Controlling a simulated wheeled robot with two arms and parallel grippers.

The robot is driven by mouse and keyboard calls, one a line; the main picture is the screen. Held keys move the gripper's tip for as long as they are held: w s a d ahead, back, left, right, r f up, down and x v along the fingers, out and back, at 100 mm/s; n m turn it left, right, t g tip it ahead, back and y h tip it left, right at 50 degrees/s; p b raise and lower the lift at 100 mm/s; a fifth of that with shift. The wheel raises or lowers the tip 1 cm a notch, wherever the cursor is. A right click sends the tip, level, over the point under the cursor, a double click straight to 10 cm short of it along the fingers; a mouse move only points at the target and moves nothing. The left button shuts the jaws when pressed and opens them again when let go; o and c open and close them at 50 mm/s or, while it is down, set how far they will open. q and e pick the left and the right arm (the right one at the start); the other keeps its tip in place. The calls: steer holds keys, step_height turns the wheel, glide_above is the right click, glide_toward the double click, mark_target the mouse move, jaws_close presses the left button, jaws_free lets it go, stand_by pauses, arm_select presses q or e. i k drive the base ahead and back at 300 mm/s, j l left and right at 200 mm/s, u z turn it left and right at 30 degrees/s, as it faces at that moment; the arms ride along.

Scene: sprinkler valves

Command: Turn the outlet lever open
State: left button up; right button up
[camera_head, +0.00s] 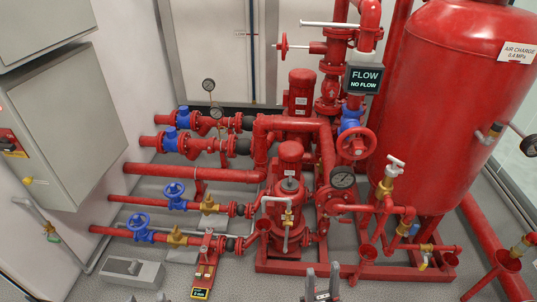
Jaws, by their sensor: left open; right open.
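No lever is legibly marked as the outlet lever. A long white lever (330,24) lies roughly level at the upper red pipe, above the sign (363,79) reading "FLOW / NO FLOW". Another pale lever (279,199) sits on a small brass valve in front of the centre pump. A white handle (395,162) tops a brass valve right of the gauge. My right gripper (322,284) is open and empty at the bottom centre, apart from the pipework. My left gripper (146,297) barely shows at the bottom left edge, open with only its tips visible.
A large red tank (453,110) stands at the right. Red handwheel (356,143), blue handwheels (139,222) and pipes crowd the middle. Grey cabinets (65,125) hang at the left. A grey floor box (133,271) and a red stand (207,264) are low in front.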

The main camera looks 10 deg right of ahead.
mark_target(341, 220)
steer(key=i+l, duration=0.4)
steer(key=l, duration=0.15)
steer(key=i+l, duration=0.45)
steer(key=l, duration=0.15)
steer(key=k+j, duration=0.1)
steer(key=k+z, duration=0.1)
steer(key=z, duration=0.7)
